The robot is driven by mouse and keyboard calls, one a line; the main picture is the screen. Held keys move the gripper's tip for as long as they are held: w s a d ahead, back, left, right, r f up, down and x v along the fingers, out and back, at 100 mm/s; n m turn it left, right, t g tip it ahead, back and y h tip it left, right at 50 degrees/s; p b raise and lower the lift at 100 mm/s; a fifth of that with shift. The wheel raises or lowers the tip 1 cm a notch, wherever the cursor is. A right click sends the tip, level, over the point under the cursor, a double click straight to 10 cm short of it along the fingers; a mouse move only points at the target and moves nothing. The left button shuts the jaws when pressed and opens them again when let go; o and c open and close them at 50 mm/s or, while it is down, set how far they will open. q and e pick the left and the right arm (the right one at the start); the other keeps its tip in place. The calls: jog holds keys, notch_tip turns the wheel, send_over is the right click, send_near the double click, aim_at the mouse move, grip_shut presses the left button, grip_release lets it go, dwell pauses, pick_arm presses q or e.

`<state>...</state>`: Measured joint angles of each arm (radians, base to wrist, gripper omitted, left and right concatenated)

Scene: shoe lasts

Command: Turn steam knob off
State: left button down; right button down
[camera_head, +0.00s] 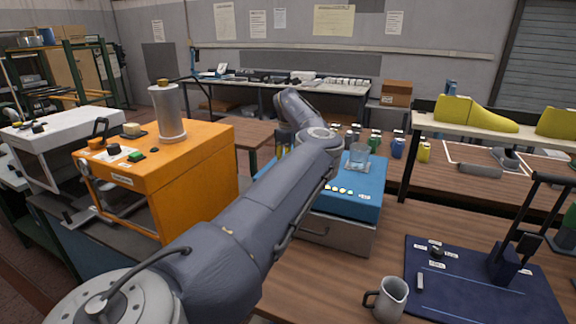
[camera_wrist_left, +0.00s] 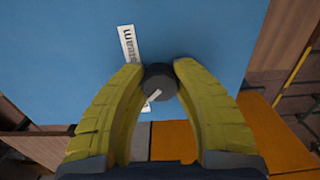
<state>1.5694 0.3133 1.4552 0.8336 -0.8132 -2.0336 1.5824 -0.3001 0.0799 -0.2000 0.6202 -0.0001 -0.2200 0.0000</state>
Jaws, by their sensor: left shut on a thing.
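The steam knob (camera_wrist_left: 160,80) is a dark round knob on the blue top of the steam box. In the left wrist view it sits between my left gripper's yellow fingertips (camera_wrist_left: 159,74), which close on its two sides. A white pointer mark on it slants to the lower left. A white label reading "steam" (camera_wrist_left: 128,44) lies beside it; another label is mostly hidden. In the head view the blue box (camera_head: 372,196) stands mid-table. My left gripper (camera_head: 282,150) is over its far left part, mostly behind my arm, which hides the knob there. My right gripper is not in view.
An orange machine (camera_head: 205,160) with a metal cylinder (camera_head: 168,112) stands left of the blue box. A grey mug (camera_head: 390,298) and navy mat (camera_head: 470,290) lie front right. A shelf with yellow lasts (camera_head: 475,114) is at right.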

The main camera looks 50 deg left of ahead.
pick_arm(q)
jog(key=shift+d+f, duration=0.1)
jog(key=shift+d, duration=0.05)
jog(key=c, duration=0.9)
grip_release()
jog(key=shift+w, duration=0.1)
notch_tip(320, 180, up, 12)
jog(key=shift+r, duration=0.1)
